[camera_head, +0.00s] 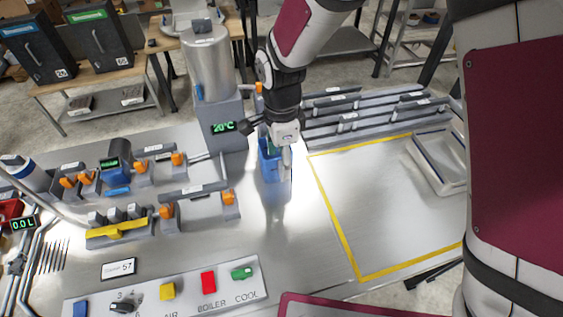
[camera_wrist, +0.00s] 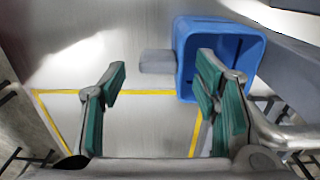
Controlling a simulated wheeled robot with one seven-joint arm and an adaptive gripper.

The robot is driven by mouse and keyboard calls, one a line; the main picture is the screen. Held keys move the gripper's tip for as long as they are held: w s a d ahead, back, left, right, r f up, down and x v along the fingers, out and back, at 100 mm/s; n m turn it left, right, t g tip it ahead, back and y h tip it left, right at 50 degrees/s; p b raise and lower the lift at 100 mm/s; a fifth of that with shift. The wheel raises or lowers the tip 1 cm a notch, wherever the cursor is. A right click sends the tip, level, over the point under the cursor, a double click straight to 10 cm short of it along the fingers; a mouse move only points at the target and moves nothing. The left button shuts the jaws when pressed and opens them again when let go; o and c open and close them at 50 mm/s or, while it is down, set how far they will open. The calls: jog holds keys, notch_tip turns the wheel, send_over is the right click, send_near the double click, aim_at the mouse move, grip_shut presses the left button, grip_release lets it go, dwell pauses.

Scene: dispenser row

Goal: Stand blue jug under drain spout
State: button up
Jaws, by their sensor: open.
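The blue jug (camera_head: 268,168) stands on the metal counter to the front right of the boiler column, partly covered by my gripper. In the wrist view the jug (camera_wrist: 218,22) shows its open, empty-looking top, with its grey handle (camera_wrist: 156,62) sticking out to the left. I cannot tell whether the right finger touches the jug. The drain spout cannot be made out; my arm covers that area.
The boiler (camera_head: 207,60) stands behind, its display (camera_head: 223,127) reading 20°C. A yellow-outlined area (camera_head: 385,215) on the right is clear. Orange-handled valves (camera_head: 178,159) stand at the left, and a button panel (camera_head: 165,290) is in front.

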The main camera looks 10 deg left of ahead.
jog(key=d+r+n, duration=0.1)
jog(key=d+r, duration=0.2)
jog(key=r, duration=0.5)
jog(key=d+r+n, duration=0.1)
jog(key=d+r, duration=0.2)
jog(key=r, duration=0.4)
jog(key=s+d+r+n+t, duration=0.2)
jog(key=s+d+r+n, duration=0.1)
jog(key=d, duration=0.4)
jog(key=s+d+r+n+t, duration=0.1)
jog(key=s+d+r+n, duration=0.2)
jog(key=s+d, duration=0.3)
jog(key=s+d+r+n+t, duration=0.2)
jog(key=s+d+r+n, duration=0.1)
jog(key=d, duration=0.5)
jog(key=shift+s+r+n+t+b, duration=0.3)
jog(key=shift+s+n+b, duration=0.15)
jog(key=shift+s+n, duration=0.6)
jog(key=shift+s+a, duration=0.1)
